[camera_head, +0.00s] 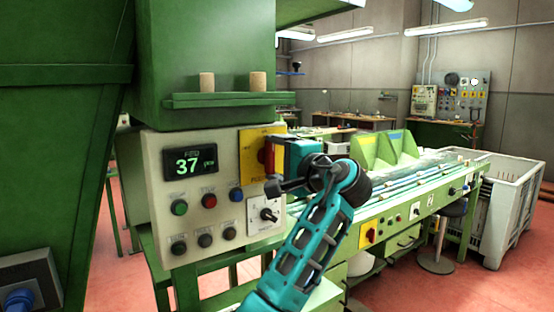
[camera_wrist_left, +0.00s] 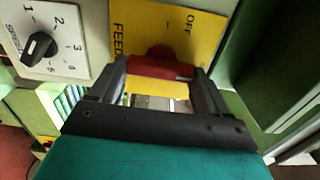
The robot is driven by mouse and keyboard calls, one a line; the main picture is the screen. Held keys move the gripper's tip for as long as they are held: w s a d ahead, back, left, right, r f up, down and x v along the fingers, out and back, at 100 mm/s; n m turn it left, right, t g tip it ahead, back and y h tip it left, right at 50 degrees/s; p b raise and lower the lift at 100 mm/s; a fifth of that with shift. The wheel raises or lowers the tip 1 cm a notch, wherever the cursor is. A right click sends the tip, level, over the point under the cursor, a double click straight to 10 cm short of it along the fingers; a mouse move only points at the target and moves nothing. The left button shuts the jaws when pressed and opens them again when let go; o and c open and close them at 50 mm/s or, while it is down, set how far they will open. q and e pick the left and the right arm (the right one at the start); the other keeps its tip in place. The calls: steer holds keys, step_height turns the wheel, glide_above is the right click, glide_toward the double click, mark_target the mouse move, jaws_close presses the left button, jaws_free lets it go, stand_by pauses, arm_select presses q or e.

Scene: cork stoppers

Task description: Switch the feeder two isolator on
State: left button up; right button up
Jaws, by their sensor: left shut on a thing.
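The isolator is a yellow plate (camera_head: 250,160) with a red handle (camera_head: 262,156) on the pale control panel. In the left wrist view the yellow plate (camera_wrist_left: 150,25) shows the letters FEED, partly cut off, and OFF. The red handle (camera_wrist_left: 160,68) lies between the fingers of my left gripper (camera_wrist_left: 160,76), which is shut on it. In the head view my left gripper (camera_head: 274,157) is against the plate's right side. The feeder's number is not readable, and the fingers partly hide which mark the handle points to.
The panel (camera_head: 220,232) also has a display (camera_head: 190,163) reading 37, several round buttons, and a white speed dial (camera_head: 265,213) just below the isolator. A green shelf (camera_head: 228,99) with two corks stands above. A conveyor bench (camera_head: 400,190) and grey crate (camera_head: 510,200) are at right.

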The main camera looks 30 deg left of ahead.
arm_select(q)
steer(key=o, duration=1)
steer(key=b+v, duration=0.1)
steer(key=v, duration=1.2)
steer(key=shift+b, duration=0.3)
steer(key=shift+f, duration=0.1)
